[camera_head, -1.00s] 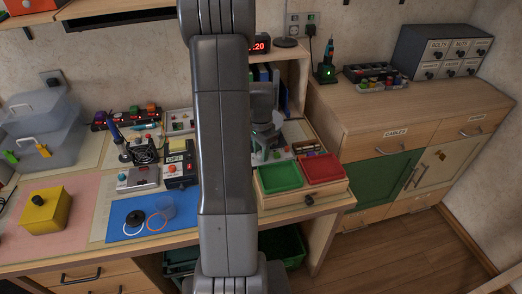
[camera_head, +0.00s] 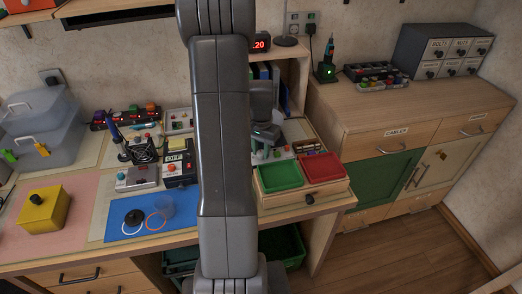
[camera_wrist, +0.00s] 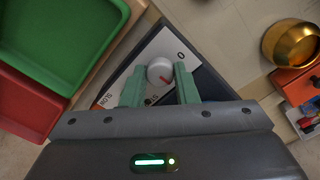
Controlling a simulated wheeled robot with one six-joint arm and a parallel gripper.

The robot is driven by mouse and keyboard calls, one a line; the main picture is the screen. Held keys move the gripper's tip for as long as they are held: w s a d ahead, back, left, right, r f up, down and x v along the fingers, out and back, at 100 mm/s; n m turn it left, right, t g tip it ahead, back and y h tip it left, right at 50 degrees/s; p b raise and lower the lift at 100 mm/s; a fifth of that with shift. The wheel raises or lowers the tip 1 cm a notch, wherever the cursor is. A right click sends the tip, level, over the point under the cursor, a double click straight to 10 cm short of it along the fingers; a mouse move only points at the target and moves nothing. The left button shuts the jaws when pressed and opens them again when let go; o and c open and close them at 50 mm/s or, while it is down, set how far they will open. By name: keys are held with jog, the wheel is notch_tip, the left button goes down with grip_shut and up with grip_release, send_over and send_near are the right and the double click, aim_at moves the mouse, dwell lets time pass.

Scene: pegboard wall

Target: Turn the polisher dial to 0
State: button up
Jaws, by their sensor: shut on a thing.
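The polisher dial (camera_wrist: 160,70) is a round, pale grey knob with a red pointer line, on a white label plate in the wrist view. My gripper (camera_wrist: 159,76) has its green fingers on either side of the knob and is shut on it. A "0" mark shows on the plate just up and right of the knob, and "SLOW" lettering shows at the lower left. The red line points down and slightly right in this view, not at the 0. In the head view my arm hides most of the polisher.
A green tray (camera_head: 280,177) and a red tray (camera_head: 323,168) sit close to my gripper at the bench's front. In the wrist view a brass bowl-like part (camera_wrist: 291,44) stands at the right. A blue mat (camera_head: 125,231) lies left of my arm.

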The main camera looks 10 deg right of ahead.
aim_at(261, 152)
jog(key=n, duration=0.6)
jog(key=shift+b, duration=0.35)
jog(key=n, duration=0.6)
jog(key=shift+n, duration=0.4)
jog(key=o, duration=1)
jog(key=shift+r, duration=0.1)
notch_tip(261, 152, up, 14)
jog(key=shift+f, duration=0.25)
